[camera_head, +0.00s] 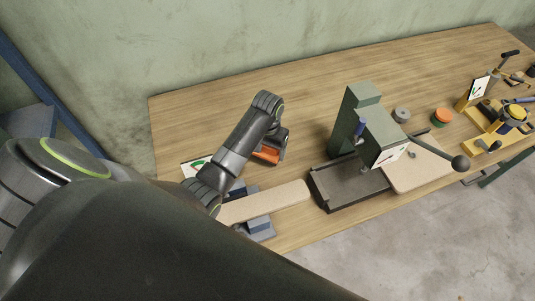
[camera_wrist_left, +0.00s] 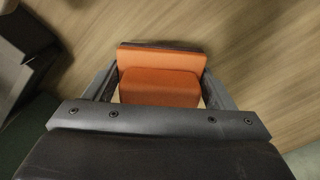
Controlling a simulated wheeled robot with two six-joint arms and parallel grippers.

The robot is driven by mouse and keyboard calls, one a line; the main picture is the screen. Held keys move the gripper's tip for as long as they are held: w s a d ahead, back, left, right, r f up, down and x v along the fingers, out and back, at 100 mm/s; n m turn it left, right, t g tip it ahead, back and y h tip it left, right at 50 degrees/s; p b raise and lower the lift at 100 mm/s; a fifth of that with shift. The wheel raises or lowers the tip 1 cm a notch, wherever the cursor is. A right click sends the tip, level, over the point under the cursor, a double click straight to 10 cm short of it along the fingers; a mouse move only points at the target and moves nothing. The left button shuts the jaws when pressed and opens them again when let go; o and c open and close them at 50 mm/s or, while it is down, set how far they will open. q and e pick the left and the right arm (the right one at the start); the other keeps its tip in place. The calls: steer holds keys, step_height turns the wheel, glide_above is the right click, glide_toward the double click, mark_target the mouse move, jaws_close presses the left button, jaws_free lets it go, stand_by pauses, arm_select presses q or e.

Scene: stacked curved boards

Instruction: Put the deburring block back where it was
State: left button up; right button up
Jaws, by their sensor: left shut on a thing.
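The deburring block (camera_head: 266,156) is orange with a darker edge, and lies low between my left gripper's fingers over the back left part of the table. In the left wrist view the orange block (camera_wrist_left: 160,88) fills the space between the two fingers. My left gripper (camera_head: 272,150) is shut on it, reaching in from the left. I cannot tell whether the block touches the table top. My right gripper is not in view.
A pale curved board (camera_head: 268,203) lies on blue-grey supports (camera_head: 260,228) at the table's front left. A green-grey press (camera_head: 362,112) with a dark tray base stands mid-table. Yellow fixtures (camera_head: 487,140) stand at right. The table (camera_head: 300,100) behind is clear.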

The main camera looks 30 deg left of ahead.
mark_target(268, 157)
arm_select(q)
step_height(268, 157, down, 4)
steer(key=shift+f+p, duration=0.15)
steer(key=shift+p, duration=0.25)
steer(key=shift+f, duration=0.15)
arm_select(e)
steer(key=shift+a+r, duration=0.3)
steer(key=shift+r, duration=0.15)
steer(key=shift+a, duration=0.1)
arm_select(q)
steer(key=shift+f, duration=0.15)
steer(key=o, duration=0.9)
steer(key=shift+o, duration=0.2)
